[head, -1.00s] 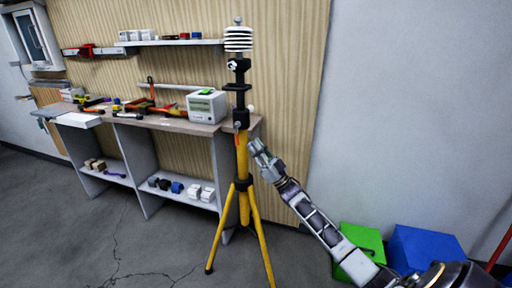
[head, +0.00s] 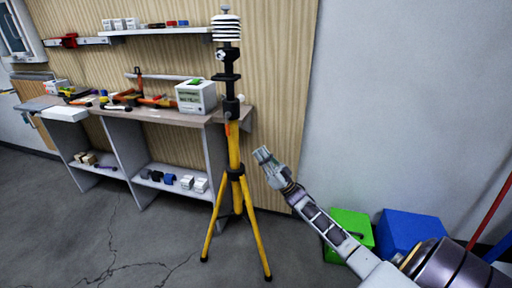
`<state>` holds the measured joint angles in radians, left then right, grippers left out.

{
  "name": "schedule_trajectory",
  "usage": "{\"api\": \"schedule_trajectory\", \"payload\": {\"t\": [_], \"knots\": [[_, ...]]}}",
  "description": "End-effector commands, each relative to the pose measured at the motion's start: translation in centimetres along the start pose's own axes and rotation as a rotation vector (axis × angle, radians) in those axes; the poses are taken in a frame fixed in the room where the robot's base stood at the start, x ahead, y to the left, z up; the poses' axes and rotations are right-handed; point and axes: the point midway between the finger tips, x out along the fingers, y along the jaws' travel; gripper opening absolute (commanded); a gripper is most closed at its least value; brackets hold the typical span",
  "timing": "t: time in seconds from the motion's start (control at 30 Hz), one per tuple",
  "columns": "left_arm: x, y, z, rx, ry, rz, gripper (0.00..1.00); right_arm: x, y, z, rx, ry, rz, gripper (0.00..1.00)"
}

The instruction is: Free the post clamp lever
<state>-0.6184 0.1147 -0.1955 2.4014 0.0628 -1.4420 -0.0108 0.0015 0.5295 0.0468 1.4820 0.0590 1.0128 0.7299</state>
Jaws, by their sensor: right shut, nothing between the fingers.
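A yellow tripod (head: 234,150) stands in front of the workbench. Its dark post carries a sensor with stacked white discs (head: 226,28) at the top. A black clamp (head: 231,107) sits where the post meets the yellow tube. A small orange-red piece (head: 228,129), possibly the clamp lever, hangs just below it; its exact position is too small to tell. My right gripper (head: 263,154) is shut and empty, to the right of the tripod and a little lower than the clamp, with a gap between them. My left gripper is out of view.
The workbench (head: 150,115) behind holds a white box device (head: 196,96) and several tools. A wall shelf (head: 160,32) is above. A green bin (head: 349,233) and a blue bin (head: 410,232) stand at the right. The floor left of the tripod is clear.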

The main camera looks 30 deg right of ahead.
Motion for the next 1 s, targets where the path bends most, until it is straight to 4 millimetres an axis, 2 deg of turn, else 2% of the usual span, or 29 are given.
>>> {"api": "schedule_trajectory", "payload": {"t": [0.23,1.0], "knots": [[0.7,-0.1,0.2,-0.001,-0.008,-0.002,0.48,-1.4,0.0,-0.1,-0.001,0.001,0.0,0.0],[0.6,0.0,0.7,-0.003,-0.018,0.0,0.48,-1.5,-0.2,0.5,-0.001,-0.018,0.016,0.0]]}}
